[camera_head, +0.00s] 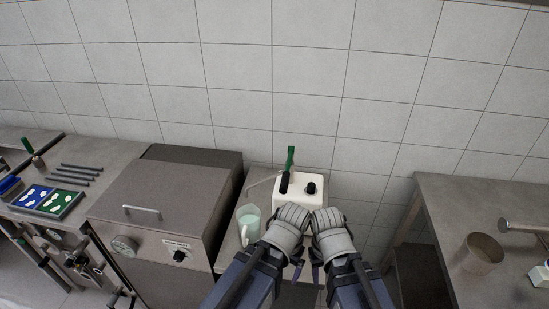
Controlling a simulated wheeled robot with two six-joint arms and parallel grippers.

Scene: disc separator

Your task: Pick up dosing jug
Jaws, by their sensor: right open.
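A clear jug (249,219) with pale contents stands on the narrow counter between the steel cabinet and the white machine; I take it as the dosing jug. Its handle faces the front. My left gripper (291,222) is just to the right of the jug, apart from it, in front of the white machine. Its fingers are not clear enough to tell open from shut. My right gripper (332,236) is beside the left one, further right, open with nothing seen in it.
The white machine (310,187) with a green lever (290,158) and black knob stands behind my grippers. A steel cabinet (165,195) is left of the jug. A steel table (480,205) with a beaker (480,254) is at the right. Blue and green trays (66,203) lie far left.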

